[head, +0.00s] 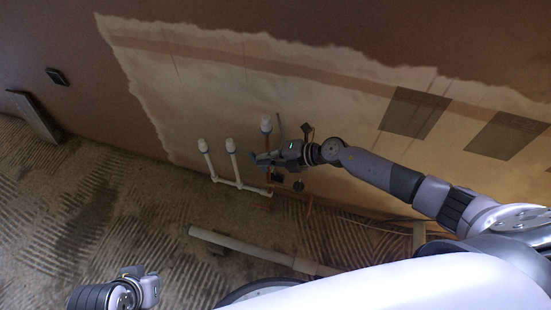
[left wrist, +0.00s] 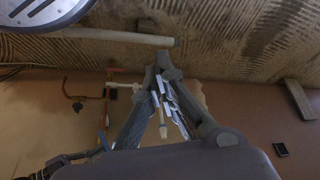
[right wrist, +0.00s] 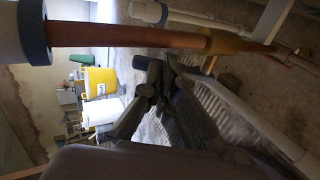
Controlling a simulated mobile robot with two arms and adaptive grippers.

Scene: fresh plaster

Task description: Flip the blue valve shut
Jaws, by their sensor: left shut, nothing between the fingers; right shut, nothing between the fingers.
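I cannot make out a blue valve handle for certain in any view. A copper pipe (head: 267,147) with a white, blue-ringed cap (head: 266,124) runs up the wall; it also crosses the top of the right wrist view (right wrist: 130,36), with a brass-coloured fitting (right wrist: 232,44). My right gripper (head: 256,160) is shut and empty, close beside the copper pipe; contact cannot be told. It partly hides the pipe. My left gripper (left wrist: 162,62) is shut and empty, away from the pipes at the lower left of the head view.
White capped pipes (head: 232,160) stand left of the copper pipe. A loose pale pipe (head: 250,248) lies on the ridged floor. A plank (head: 34,115) lies by the wall. The left floor is mostly clear.

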